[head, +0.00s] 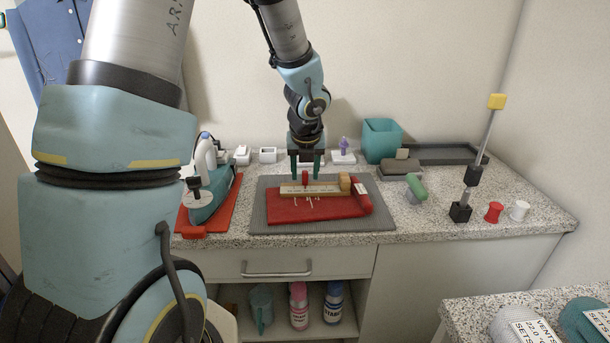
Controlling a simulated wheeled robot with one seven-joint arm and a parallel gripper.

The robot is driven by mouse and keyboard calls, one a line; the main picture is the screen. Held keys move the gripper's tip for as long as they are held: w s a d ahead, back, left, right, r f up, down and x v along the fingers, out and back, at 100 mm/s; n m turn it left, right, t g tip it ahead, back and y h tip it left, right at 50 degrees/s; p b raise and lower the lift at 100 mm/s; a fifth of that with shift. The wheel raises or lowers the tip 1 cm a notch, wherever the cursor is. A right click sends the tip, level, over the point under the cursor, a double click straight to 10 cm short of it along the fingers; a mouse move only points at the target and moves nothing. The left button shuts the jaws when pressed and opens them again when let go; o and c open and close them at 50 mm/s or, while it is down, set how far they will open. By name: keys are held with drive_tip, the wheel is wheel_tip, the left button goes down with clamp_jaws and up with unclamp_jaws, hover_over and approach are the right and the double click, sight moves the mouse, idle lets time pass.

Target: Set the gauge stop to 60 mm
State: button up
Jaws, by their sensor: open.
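The gauge, a pale wooden bar with dark markings (322,190), lies on a folded red cloth (290,212) on the grey mat. A small red piece (305,178), seemingly the gauge stop, stands up along the bar left of its middle. A tan block (345,182) sits at the bar's right end. My gripper (306,176) points down over the bar with its two green fingers apart. The red piece shows between the fingers; I cannot tell whether they touch it. The scale numbers are too small to read.
The grey mat (262,220) lies on a speckled counter. An iron (207,190) stands on a red pad at left. A teal bin (381,140), a green-handled brush (416,188), a jointed lamp-like post (461,210) and two spools (494,212) are at right. The front counter strip is clear.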

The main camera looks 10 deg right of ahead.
drive_tip(key=shift+w+f, duration=0.1)
drive_tip(key=shift+f, duration=0.1)
clamp_jaws()
idle(0.3)
idle(1.1)
